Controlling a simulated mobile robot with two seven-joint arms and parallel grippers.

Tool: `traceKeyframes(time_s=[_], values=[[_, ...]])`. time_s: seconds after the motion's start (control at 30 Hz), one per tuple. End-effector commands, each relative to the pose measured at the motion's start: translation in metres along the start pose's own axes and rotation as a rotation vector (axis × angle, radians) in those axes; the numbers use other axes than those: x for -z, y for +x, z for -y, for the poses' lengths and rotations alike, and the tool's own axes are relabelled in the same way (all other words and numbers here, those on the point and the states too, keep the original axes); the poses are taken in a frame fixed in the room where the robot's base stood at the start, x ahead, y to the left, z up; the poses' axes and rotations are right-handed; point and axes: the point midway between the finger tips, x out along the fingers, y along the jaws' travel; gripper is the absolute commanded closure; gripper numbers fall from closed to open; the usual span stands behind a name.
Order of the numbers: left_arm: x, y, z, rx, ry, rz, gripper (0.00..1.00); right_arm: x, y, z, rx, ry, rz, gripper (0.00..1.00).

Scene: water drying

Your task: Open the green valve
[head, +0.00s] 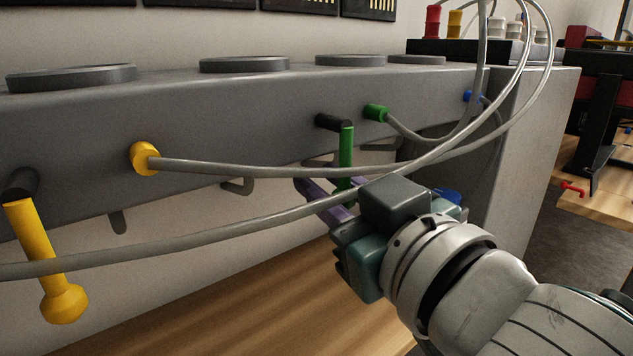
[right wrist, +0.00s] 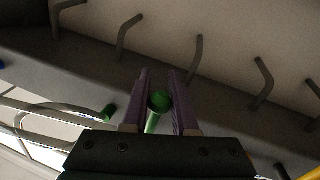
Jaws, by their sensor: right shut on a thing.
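The green valve (head: 346,152) is a green bar handle hanging straight down from a black stem on the front of the long grey housing (head: 240,120). My right gripper (head: 317,176) is at the lower part of this handle, its purple fingers on either side. In the right wrist view the round green end of the handle (right wrist: 160,101) sits between the two fingers (right wrist: 159,75). The right gripper is shut on the handle. The handle's lowest part is partly hidden behind the gripper in the head view. My left gripper is not in view.
A yellow valve handle (head: 35,245) hangs at the left. Grey hoses run from a yellow fitting (head: 145,158) and a green fitting (head: 376,113); some cross in front of the housing near my right gripper. A blue fitting (head: 470,96) is further right. Wooden surface (head: 230,315) lies below.

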Motion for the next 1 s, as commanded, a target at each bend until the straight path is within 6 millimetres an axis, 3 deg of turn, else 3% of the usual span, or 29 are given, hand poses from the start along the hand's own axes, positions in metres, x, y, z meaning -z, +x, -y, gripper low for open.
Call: traceKeyframes(time_s=[0.9, 1.0], values=[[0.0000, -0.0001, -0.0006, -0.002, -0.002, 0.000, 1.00, -0.0002, -0.0001, 0.0001, 0.000, 0.000, 0.001, 1.00], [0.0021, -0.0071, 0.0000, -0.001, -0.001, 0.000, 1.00, 0.0031, -0.0003, 0.0015, 0.002, 0.028, 0.007, 1.00]])
